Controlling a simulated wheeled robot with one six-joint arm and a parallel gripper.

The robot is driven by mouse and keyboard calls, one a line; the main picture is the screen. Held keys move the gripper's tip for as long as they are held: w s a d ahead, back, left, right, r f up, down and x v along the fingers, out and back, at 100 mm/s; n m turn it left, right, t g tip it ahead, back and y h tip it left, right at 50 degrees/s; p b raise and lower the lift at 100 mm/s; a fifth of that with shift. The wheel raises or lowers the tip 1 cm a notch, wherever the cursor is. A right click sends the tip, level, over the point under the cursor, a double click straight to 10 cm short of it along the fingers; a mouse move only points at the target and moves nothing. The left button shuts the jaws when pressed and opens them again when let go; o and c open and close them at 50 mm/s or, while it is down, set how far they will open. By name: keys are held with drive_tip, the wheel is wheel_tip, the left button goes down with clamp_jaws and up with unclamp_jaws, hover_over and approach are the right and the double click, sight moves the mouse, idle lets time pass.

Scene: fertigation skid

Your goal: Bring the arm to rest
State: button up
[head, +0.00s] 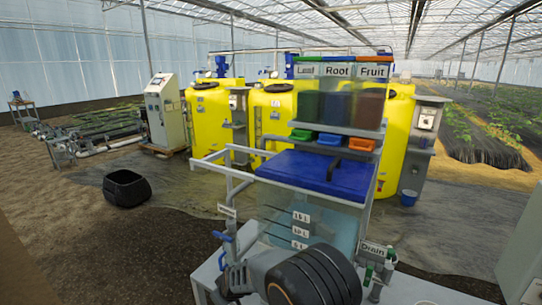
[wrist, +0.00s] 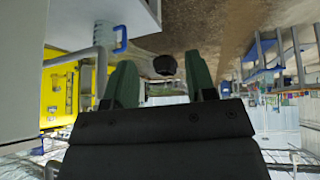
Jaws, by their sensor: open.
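My gripper (wrist: 163,80) shows in the wrist view as two green fingers spread wide apart, with nothing between them. Beyond the gap, at a distance, a black tub (wrist: 165,64) stands on the brown ground. The dark body of the gripper fills the lower middle of that view. In the head view my arm's black ribbed part (head: 312,278) is low in the picture, in front of the skid's clear tank (head: 285,215). The fingers cannot be made out in the head view.
A blue valve handle (head: 222,237) is left of the clear tank; a blue handle (wrist: 121,38) shows in the wrist view. The Drain sign (head: 374,249) is right. A blue lid (head: 315,172) covers the tank, below several bins. Open ground lies left around the black tub (head: 126,188).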

drive_tip(key=s+d+r+m+h, duration=0.1)
drive_tip(key=s+d+r+m, duration=0.2)
drive_tip(key=s+d+r, duration=0.3)
drive_tip(key=s+d+r+m+h+p, duration=0.1)
drive_tip(key=s+d+r+m, duration=0.2)
drive_tip(key=s+d+r, duration=0.4)
drive_tip(key=s+d+r+m+g+h+p, duration=0.1)
drive_tip(key=s+d+r, duration=0.6)
drive_tip(key=d, duration=1)
drive_tip(key=m+h, duration=0.1)
drive_tip(key=m, duration=0.1)
drive_tip(key=shift+d+r+m, duration=0.15)
drive_tip(key=shift+d+m, duration=0.15)
drive_tip(key=shift+d, duration=0.05)
drive_tip(key=shift+c, duration=0.4)
